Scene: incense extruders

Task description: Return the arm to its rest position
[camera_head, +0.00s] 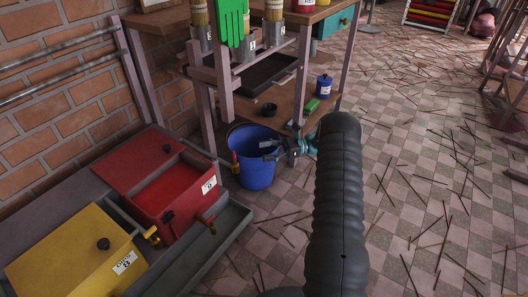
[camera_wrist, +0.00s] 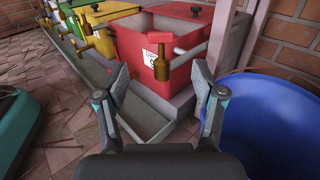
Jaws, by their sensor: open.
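My gripper (camera_head: 283,149) is in front of the blue bucket (camera_head: 256,172) in the head view, at the end of my dark ribbed arm. In the wrist view my gripper (camera_wrist: 160,88) has its two fingers spread wide apart, with nothing between them. Beyond the fingers stands a red box (camera_wrist: 168,48) with a brass tap (camera_wrist: 161,68) and a white label. The blue bucket (camera_wrist: 275,125) is close beside the right finger in the wrist view. I cannot tell whether they touch.
The red box (camera_head: 178,196) and a yellow box (camera_head: 75,255) sit along the brick wall, with a grey trough (camera_head: 222,240) before them. A wooden table frame (camera_head: 201,113) stands behind the bucket. The tiled floor (camera_head: 430,190) at right is strewn with thin sticks.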

